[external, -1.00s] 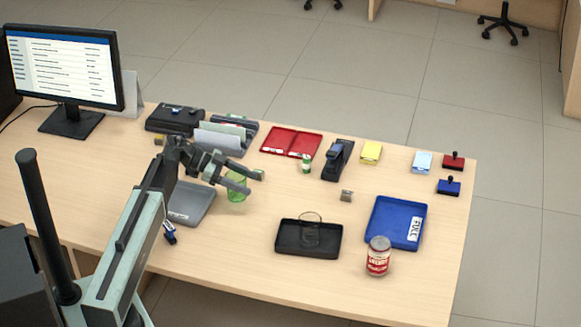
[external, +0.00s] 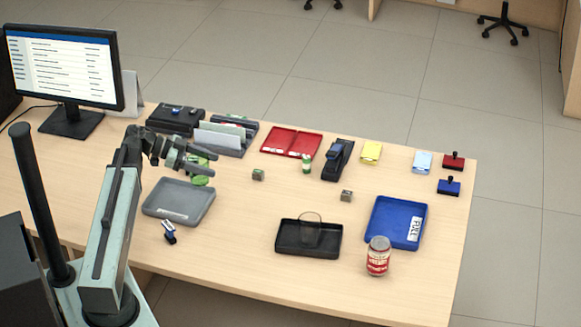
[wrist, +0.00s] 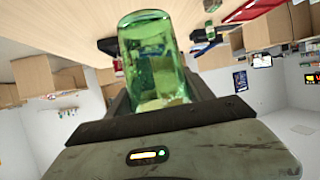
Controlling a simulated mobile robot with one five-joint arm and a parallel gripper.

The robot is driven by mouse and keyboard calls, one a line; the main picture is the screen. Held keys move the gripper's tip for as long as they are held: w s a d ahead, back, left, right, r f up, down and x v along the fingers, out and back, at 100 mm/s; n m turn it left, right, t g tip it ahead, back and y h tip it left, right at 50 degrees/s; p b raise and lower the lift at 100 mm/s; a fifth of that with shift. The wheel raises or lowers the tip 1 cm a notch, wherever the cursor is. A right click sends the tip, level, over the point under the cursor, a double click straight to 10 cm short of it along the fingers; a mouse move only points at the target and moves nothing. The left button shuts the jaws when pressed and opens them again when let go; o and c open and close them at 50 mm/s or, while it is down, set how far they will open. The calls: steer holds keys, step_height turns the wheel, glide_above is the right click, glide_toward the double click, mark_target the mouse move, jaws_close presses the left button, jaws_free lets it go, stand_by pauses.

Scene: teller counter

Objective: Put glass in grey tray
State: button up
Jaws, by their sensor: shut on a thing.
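The green glass (external: 201,179) is held in my gripper (external: 198,168), which is shut on it. In the wrist view the clear green glass (wrist: 156,60) fills the space between the jaws. The grey tray (external: 179,215) lies on the counter just below and to the left of the glass in the external view, and it looks empty. The glass appears over or just beyond the tray's far right corner. Its exact height above the counter is hard to tell. Part of the glass is hidden behind the gripper fingers.
A blue-and-white small item (external: 168,231) lies in front of the grey tray. A black tray (external: 290,249) holds a clear glass. A letter holder (external: 232,148) is behind.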

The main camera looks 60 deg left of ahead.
steer(key=n+t+y, duration=0.1)
steer(key=n+y, duration=0.1)
glide_above(189, 203)
step_height(189, 203, down, 10)
steer(key=b, duration=1)
steer(key=shift+a+f, duration=0.1)
steer(key=shift+r, duration=0.25)
steer(key=shift+f, duration=0.2)
steer(key=o, duration=1.5)
steer(key=shift+o, duration=0.2)
steer(key=shift+r, duration=0.15)
